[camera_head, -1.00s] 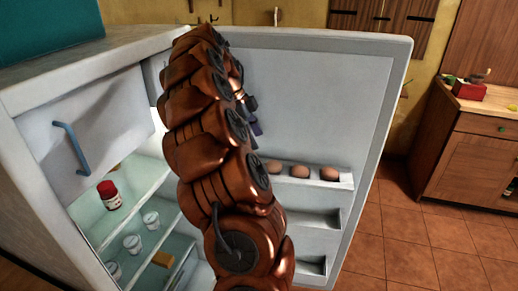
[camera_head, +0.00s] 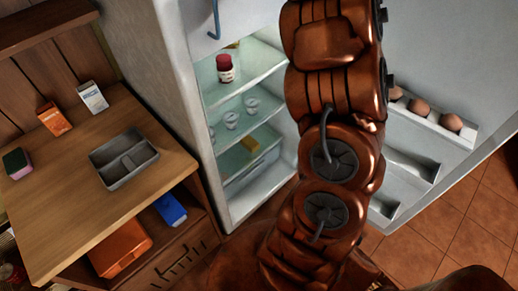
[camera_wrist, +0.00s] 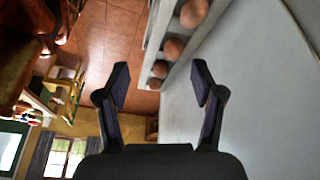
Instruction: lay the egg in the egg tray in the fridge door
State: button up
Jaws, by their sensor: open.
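Brown eggs sit in a row in the white egg tray (camera_head: 470,134) on the inside of the open fridge door (camera_head: 455,60). In the head view I see a near egg (camera_head: 451,121), a middle egg (camera_head: 419,106) and a farther egg (camera_head: 395,92); my arm hides part of the door. In the wrist view several eggs (camera_wrist: 172,47) line the tray at the top centre. My gripper (camera_wrist: 161,84) is open, with no egg held between its fingers; the eggs lie beyond the fingertips. The head view does not show my gripper.
The open fridge (camera_head: 180,90) holds a red-capped jar (camera_head: 225,69) and small glass cups (camera_head: 231,120) on its shelves. A wooden counter (camera_head: 75,205) at left bears a grey divided tray (camera_head: 124,158), two cartons and a sponge. Tiled floor (camera_head: 470,205) is clear at right.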

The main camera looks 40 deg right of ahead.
jog(key=w+a+f+n+t, duration=0.1)
jog(key=a+n, duration=0.6)
jog(key=a, duration=0.4)
jog(key=w+a+f+n+t, duration=0.15)
jog(key=a+n, duration=0.45)
jog(key=a, duration=0.6)
jog(key=s+a+f+n, duration=0.5)
jog(key=s+a+n, duration=0.1)
jog(key=a+n, duration=0.2)
jog(key=s+a+f+n+y, duration=0.1)
jog(key=s+a+f+n, duration=0.3)
jog(key=a, duration=0.7)
jog(key=s+n, duration=0.2)
jog(key=n, duration=0.2)
jog(key=shift+s+f+n+y, duration=0.3)
jog(key=shift+s+f+n, duration=0.05)
jog(key=shift+f+n, duration=0.05)
